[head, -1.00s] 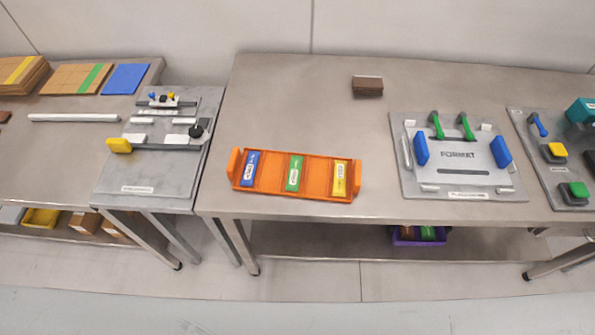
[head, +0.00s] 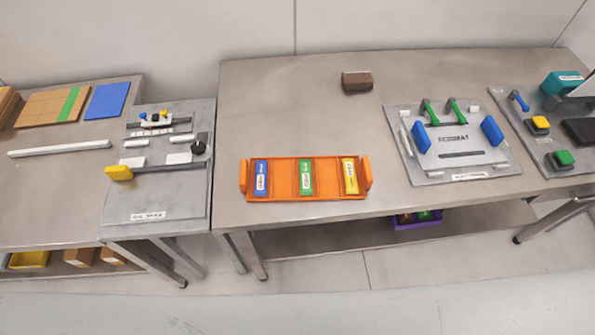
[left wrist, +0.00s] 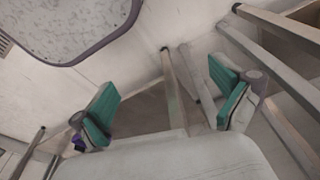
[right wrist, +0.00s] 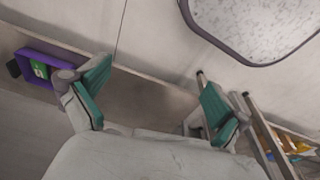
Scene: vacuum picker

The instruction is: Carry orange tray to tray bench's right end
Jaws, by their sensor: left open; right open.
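The orange tray (head: 330,194) lies on the near left part of the middle bench (head: 295,105) in the head view. It has raised end handles and holds a blue, a green and a yellow labelled block. Neither gripper shows in the head view. My left gripper (left wrist: 165,108) is open and empty in the left wrist view, with teal pads apart. My right gripper (right wrist: 150,100) is open and empty in the right wrist view. The tray does not show in either wrist view.
A brown block (head: 357,82) sits at the bench's back. A fixture plate with blue pads (head: 436,172) and a button panel (head: 530,125) lie right of the tray. A grey station with a yellow handle (head: 118,173) is left. A purple bin (head: 418,222) sits on the lower shelf.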

